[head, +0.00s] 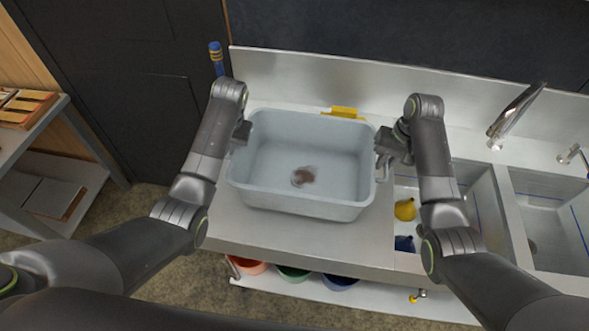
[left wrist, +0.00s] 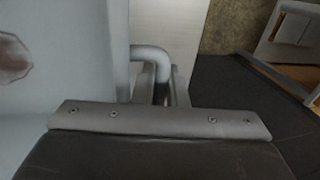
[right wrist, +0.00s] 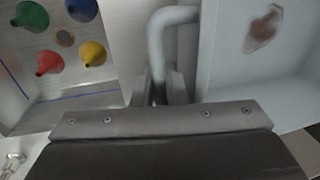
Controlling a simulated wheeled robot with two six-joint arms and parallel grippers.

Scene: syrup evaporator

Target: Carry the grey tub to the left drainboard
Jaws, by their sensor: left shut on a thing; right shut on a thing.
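The grey tub (head: 304,203) is over the left drainboard (head: 290,236) in the head view, between my two arms. It looks level and is empty apart from a brown stain on its floor. I cannot tell whether it rests on the board or hangs just above it. My left gripper (head: 243,133) is shut on the tub's left handle, which shows in the left wrist view (left wrist: 150,55). My right gripper (head: 386,146) is shut on the right handle, which shows in the right wrist view (right wrist: 163,35).
Right of the tub is a sink basin (head: 477,200) with several coloured funnels, including a yellow one (head: 405,209). A tap (head: 515,115) stands behind. A yellow item (head: 343,112) and a blue-handled tool (head: 216,58) are behind the tub. Coloured buckets (head: 293,272) sit below. A rack (head: 35,115) stands left.

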